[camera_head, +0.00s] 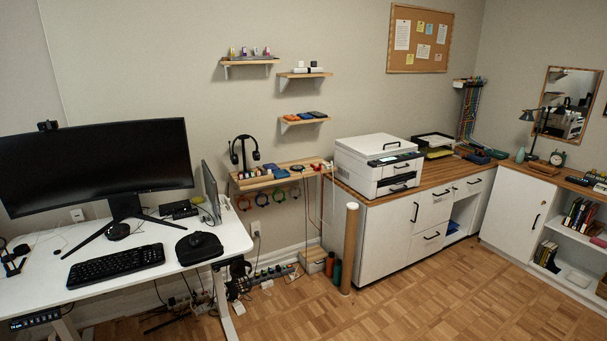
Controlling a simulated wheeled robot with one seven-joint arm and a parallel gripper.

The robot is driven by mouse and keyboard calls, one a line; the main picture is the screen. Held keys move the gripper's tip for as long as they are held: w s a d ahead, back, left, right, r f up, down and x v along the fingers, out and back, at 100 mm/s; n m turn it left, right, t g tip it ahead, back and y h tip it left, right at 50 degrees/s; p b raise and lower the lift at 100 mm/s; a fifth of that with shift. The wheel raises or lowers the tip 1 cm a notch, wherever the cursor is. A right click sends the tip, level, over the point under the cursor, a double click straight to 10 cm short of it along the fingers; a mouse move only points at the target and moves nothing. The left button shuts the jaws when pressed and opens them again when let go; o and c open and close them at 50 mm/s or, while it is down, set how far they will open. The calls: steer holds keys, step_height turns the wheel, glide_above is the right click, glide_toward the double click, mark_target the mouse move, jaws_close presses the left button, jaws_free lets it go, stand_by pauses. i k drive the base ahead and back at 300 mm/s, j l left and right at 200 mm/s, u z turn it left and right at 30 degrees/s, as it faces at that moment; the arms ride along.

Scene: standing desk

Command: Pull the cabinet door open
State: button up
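A white cabinet with a wooden top stands right of centre. Its left front door (383,243) is closed and has a vertical black handle (416,212) near its right edge. A second white cabinet stands along the right wall. Its door (512,212) also looks closed, with a black handle (536,221) near its right edge. I cannot tell which of the two doors the task names. My gripper is not in view.
Wooden floor (455,295) is clear in front of both cabinets. A brown cardboard tube (350,250) stands upright beside the left cabinet's front. Bottles (333,268) stand near it. A white desk (205,250) with a monitor occupies the left. A printer (378,165) sits on the left cabinet.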

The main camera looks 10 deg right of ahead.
mark_target(388, 230)
steer(key=i+z, duration=0.45)
steer(key=i, duration=0.25)
steer(key=i+j+z, duration=0.15)
steer(key=i+z, duration=0.35)
steer(key=i, duration=0.15)
steer(key=i+l+z, duration=0.15)
steer(key=i+z, duration=0.15)
steer(key=i, duration=0.65)
steer(key=i+j+z, duration=0.1)
steer(key=i+z, duration=0.2)
steer(key=i, duration=0.65)
steer(key=i+u, duration=0.7)
steer(key=i, duration=0.2)
steer(key=i+l+u, duration=0.35)
steer(key=i+j, duration=0.05)
steer(key=j, duration=0.05)
